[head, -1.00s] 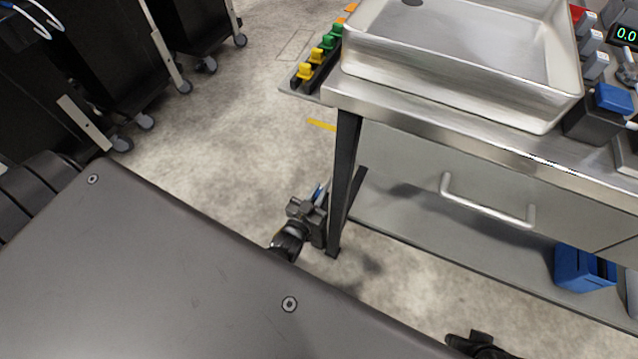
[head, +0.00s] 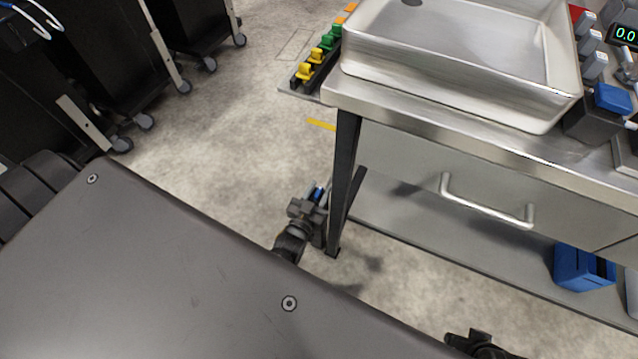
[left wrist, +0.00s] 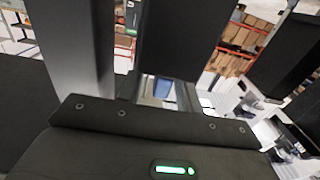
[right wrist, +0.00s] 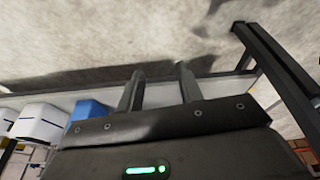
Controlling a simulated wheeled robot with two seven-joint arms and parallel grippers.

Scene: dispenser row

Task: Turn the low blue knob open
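My left gripper (head: 311,203) is low beside the near leg of the steel bench. Small blue pieces (head: 318,192) show at its fingertips; they may be the low blue knob, but the gripper hides most of it. In the left wrist view, a blue piece (left wrist: 163,88) lies in line with the gap between the fingers, with space on both sides. The left gripper is open; contact cannot be told. My right gripper (right wrist: 158,90) is open and empty; only a dark part of that arm shows at the bottom of the head view.
The bench leg (head: 345,180) stands right beside the left gripper. A drawer handle (head: 485,205), a blue box (head: 582,270) on the lower shelf, and a metal tray (head: 450,75) are to the right. A blue cap (head: 613,98) sits on the bench top.

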